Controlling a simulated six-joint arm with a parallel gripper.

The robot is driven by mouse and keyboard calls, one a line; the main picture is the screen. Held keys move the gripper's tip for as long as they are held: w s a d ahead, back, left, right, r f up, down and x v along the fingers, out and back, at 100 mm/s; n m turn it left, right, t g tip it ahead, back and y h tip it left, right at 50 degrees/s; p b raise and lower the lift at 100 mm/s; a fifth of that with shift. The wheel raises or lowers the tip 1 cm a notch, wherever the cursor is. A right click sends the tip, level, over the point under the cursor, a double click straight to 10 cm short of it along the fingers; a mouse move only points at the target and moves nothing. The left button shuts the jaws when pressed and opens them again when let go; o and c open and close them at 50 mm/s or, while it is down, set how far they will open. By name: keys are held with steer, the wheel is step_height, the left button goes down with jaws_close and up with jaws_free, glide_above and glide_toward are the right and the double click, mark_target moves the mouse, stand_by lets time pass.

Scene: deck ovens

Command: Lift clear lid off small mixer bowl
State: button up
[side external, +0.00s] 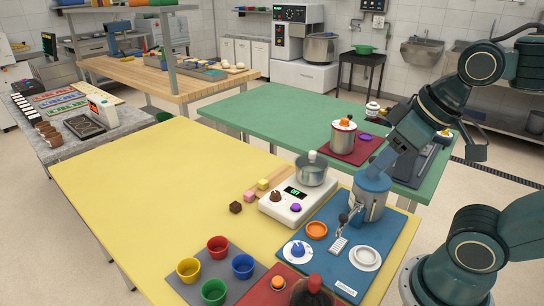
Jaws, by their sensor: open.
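A small metal bowl (311,176) sits on a white machine (296,206) with a display and a purple knob, on the yellow table. A clear lid (312,161) with a pale knob covers the bowl. My gripper (384,163) is open at the end of my arm, right of the bowl and apart from the lid. Its fingers are small and partly hidden by my arm. It overlaps a blue-grey container in this view, and I cannot tell the gap between them.
The blue-grey container (370,207) stands on a blue mat (323,259) with small dishes. Coloured cups (217,246) stand at the front. Small blocks (236,207) lie left of the machine. Another pot (342,138) stands on the green table (265,118). The yellow table's left side is clear.

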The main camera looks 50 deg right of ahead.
steer(key=w+d+r+n+g, duration=0.25)
steer(key=w+n, duration=0.25)
steer(key=w, duration=0.3)
steer(key=w+d+r+n+g, duration=0.1)
steer(key=w+d+r+n, duration=0.1)
steer(key=w+d+n, duration=0.45)
steer(key=w+d+f+n+g, duration=0.1)
steer(key=w+d+f+n, duration=0.3)
steer(key=w+d, duration=0.2)
steer(key=w+d+f+n+g+y, duration=0.1)
steer(key=w+d+f+n, duration=0.3)
steer(key=w+d, duration=0.2)
steer(key=shift+d+f+n, duration=0.2)
steer(key=shift+d+n, duration=0.15)
glide_above(312, 152)
steer(key=shift+w+d+f, duration=0.1)
steer(key=shift+d+f, duration=0.05)
steer(key=shift+f, duration=1.25)
steer(key=shift+w+d+f, duration=0.1)
steer(key=shift+f, duration=1.35)
steer(key=shift+d+f, duration=0.15)
steer(key=shift+f, duration=1.25)
steer(key=shift+f, duration=0.1)
